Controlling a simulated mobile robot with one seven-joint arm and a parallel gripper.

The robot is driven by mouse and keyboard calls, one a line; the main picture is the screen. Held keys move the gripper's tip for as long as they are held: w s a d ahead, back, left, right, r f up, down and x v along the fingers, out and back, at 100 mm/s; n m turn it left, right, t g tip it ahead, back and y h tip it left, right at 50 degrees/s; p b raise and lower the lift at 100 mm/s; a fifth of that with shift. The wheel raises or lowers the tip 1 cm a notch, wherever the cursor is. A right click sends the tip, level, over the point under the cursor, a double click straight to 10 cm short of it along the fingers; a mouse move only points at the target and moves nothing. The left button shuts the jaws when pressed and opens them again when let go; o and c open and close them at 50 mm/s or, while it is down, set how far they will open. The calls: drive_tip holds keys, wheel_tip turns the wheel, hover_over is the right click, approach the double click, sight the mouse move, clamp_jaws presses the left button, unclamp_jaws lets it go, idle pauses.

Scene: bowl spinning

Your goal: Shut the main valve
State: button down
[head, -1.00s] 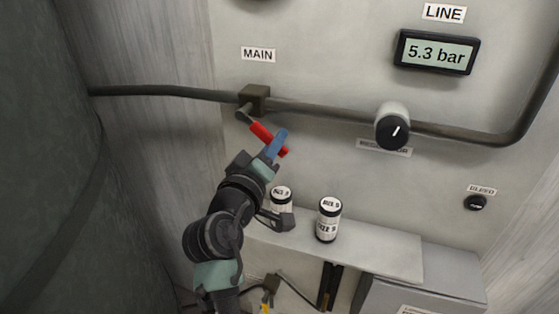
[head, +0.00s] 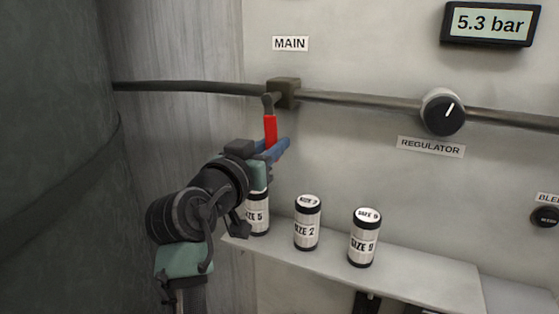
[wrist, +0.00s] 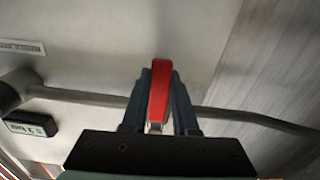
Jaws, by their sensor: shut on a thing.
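The main valve (head: 284,93) is a dark block on the grey pipe, below the MAIN label (head: 290,43). Its red lever handle (head: 270,130) hangs straight down, across the pipe's run. My gripper (head: 272,148) is at the lever's lower end, with its blue fingers shut on the handle. In the wrist view, the red handle (wrist: 159,88) stands between both fingers of my gripper (wrist: 161,95). The fingers hide part of the lever's lower end in the head view.
The regulator knob (head: 443,113) sits right along the pipe (head: 360,103). The display (head: 490,23) reads 5.3 bar. SIZE 5 (head: 258,214), SIZE 2 (head: 307,222) and SIZE 9 (head: 364,238) canisters stand on the shelf (head: 420,277) below. A dark rounded surface (head: 55,150) fills the far left.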

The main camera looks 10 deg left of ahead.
drive_tip(key=shift+w+a+m+b, duration=0.1)
drive_tip(key=shift+a+m+b, duration=0.2)
drive_tip(key=shift+m, duration=0.1)
drive_tip(key=c, duration=0.7)
unclamp_jaws()
drive_tip(key=b+v, duration=0.1)
drive_tip(key=v, duration=1.2)
